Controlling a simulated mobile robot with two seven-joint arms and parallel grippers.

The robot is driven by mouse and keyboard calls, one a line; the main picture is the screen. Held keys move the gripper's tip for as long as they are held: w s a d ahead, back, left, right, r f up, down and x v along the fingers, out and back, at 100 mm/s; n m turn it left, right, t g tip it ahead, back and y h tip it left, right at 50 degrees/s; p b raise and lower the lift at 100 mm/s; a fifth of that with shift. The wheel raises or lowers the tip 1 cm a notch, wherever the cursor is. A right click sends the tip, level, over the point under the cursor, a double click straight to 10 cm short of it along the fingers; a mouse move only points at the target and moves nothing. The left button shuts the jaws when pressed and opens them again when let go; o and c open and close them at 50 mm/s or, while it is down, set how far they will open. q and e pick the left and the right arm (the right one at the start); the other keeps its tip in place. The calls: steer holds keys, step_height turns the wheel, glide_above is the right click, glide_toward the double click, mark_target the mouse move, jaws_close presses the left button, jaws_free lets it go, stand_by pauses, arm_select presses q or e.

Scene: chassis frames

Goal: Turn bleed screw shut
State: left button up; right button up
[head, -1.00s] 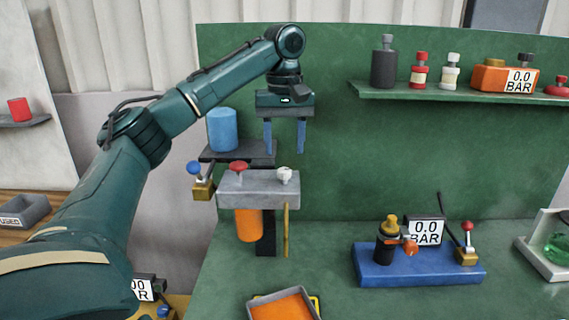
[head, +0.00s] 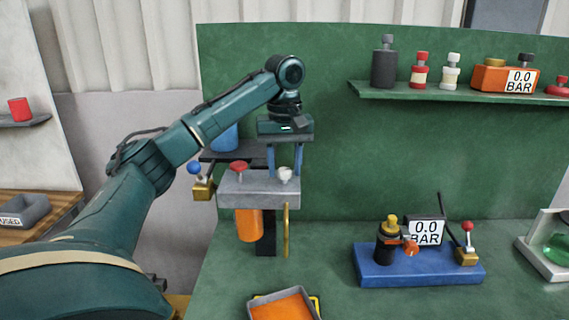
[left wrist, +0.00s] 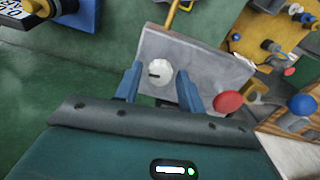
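The bleed screw appears to be the small white knob (head: 285,174) on top of the grey block (head: 258,189), right of a red knob (head: 239,167). In the left wrist view the white knob (left wrist: 160,73) has a dark line across its face. My left gripper (head: 284,168) points down over it and is open. Its two blue fingers (left wrist: 158,87) stand apart on either side of the white knob, with gaps visible. I cannot tell how far the fingertips reach down beside it. My right gripper is not in view.
A valve with a blue ball handle (head: 194,168) sits left of the block, and an orange cylinder (head: 249,224) hangs below it. A blue cylinder (head: 224,138) stands behind my arm. A blue-based gauge unit (head: 375,268) and an orange-filled tray (head: 283,306) are on the bench.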

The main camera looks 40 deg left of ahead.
arm_select(q)
steer(key=c, duration=0.8)
steer(key=shift+o, duration=0.2)
steer(key=m, duration=0.7)
steer(key=shift+m, duration=0.3)
steer(key=m, duration=0.5)
steer(key=shift+m, duration=0.3)
steer(key=m, duration=0.5)
steer(key=shift+m, duration=0.4)
